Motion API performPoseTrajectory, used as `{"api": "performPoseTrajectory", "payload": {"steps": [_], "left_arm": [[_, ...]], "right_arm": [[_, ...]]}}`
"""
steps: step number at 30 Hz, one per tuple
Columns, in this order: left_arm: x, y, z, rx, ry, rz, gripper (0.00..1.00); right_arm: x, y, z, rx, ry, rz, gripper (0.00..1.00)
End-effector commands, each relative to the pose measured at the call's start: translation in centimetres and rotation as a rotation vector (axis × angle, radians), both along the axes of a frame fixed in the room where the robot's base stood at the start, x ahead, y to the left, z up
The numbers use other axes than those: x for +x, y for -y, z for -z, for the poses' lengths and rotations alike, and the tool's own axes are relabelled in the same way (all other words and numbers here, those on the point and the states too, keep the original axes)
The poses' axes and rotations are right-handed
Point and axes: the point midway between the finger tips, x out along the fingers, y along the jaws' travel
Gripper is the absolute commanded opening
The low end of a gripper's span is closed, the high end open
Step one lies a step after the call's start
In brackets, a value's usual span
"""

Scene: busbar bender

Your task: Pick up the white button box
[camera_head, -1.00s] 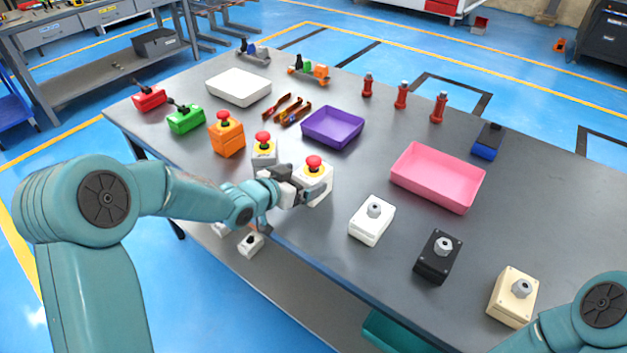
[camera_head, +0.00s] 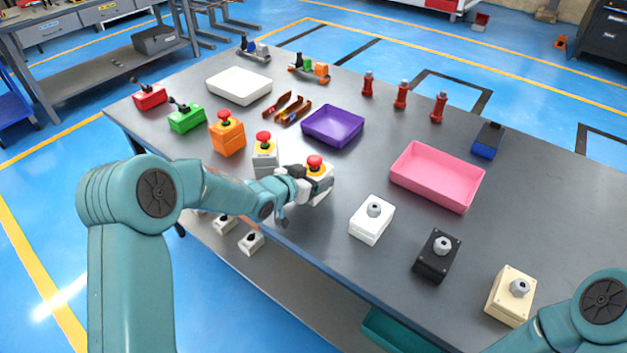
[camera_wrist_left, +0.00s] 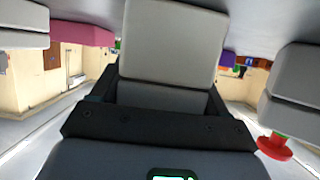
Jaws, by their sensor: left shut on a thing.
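A white button box (camera_head: 321,181) with a yellow top plate and a red mushroom button sits near the front edge of the table. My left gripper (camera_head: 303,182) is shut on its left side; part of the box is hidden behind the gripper. In the left wrist view, the held box (camera_wrist_left: 172,42) fills the upper middle, in front of the dark gripper body. I cannot tell whether its base touches the table. A similar box (camera_head: 265,158) with a red button stands just behind and left. A white box with a grey knob (camera_head: 371,220) stands to the right. My right gripper is out of view.
A black box (camera_head: 438,256) and a cream box (camera_head: 511,295) stand farther right. A pink tray (camera_head: 437,177), a purple tray (camera_head: 333,126) and an orange box (camera_head: 227,138) lie around. Table space between the purple and pink trays is clear.

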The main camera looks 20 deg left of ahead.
Motion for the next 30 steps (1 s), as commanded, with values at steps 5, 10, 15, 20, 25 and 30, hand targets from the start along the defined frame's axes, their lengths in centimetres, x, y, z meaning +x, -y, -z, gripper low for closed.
{"api": "performPoseTrajectory", "payload": {"steps": [5,10,15,20,25,30], "left_arm": [[0.0,0.0,-0.2,0.0,0.001,0.0,0.36],[0.0,0.0,-1.9,0.002,0.004,0.0,0.36],[0.0,0.0,-6.1,0.002,0.008,0.0,0.36],[0.0,0.0,-11.7,0.003,0.008,0.001,0.36],[0.0,0.0,-16.6,0.002,0.004,0.0,0.36],[0.0,0.0,-19.3,0.0,0.002,-0.001,0.36]], "right_arm": [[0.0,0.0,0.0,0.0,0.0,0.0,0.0],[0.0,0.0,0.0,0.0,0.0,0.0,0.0],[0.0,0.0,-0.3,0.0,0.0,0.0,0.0],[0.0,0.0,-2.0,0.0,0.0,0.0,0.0],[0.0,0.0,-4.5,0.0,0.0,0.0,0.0],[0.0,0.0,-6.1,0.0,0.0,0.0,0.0]]}}
